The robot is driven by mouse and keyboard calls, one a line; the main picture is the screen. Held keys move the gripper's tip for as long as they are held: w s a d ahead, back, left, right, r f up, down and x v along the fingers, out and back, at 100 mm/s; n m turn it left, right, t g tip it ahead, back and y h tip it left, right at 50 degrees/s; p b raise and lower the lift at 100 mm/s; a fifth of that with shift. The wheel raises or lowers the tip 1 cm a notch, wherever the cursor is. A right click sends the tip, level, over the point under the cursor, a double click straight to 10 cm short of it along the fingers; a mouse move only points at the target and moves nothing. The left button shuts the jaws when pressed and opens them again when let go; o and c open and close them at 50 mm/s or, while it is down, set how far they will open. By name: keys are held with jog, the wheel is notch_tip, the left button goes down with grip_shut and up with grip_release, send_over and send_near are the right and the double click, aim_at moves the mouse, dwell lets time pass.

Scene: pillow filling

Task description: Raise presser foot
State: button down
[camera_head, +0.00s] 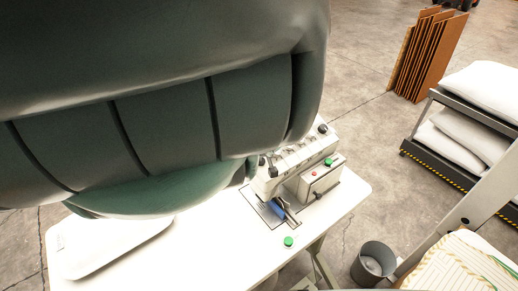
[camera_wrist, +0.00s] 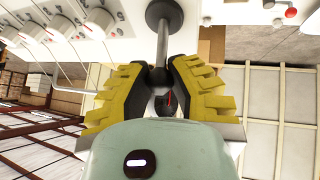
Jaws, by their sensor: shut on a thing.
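The sewing machine (camera_head: 297,160) is white with dark knobs and stands on the white table. Its head also shows in the wrist view, with several dials at upper left (camera_wrist: 70,30). In the wrist view a metal lever (camera_wrist: 162,45) runs down from a dark round end into my gripper (camera_wrist: 164,82). My gripper's yellow-and-black fingers are closed around the lever's lower end. A small dark part with a red mark shows between the fingers. In the head view my arm hides the gripper and the lever. The presser foot itself cannot be made out.
A white pillow (camera_head: 115,245) lies on the table (camera_head: 225,245) at left. A green button (camera_head: 288,241) is near the table's front edge. A control box (camera_head: 320,177) stands beside the machine. A grey bin (camera_head: 374,262) and a rack with pillows (camera_head: 480,90) are at right.

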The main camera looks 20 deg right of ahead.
jog(key=shift+w+a+r, duration=0.1)
jog(key=shift+w+a, duration=0.05)
jog(key=shift+w, duration=0.05)
jog(key=c, duration=1.2)
grip_release()
jog(key=o, duration=0.4)
jog(key=shift+s, duration=0.2)
jog(key=shift+s, duration=0.1)
jog(key=shift+s+d+t+y+p, duration=0.35)
jog(key=shift+t+p, duration=0.25)
jog(key=shift+t, duration=0.2)
jog(key=shift+s+d+m+t, duration=0.1)
jog(key=shift+s+m+t, duration=0.3)
jog(key=shift+t, duration=0.6)
jog(key=shift+s+t+b, duration=0.1)
jog(key=shift+t+b, duration=0.2)
jog(key=shift+b, duration=0.1)
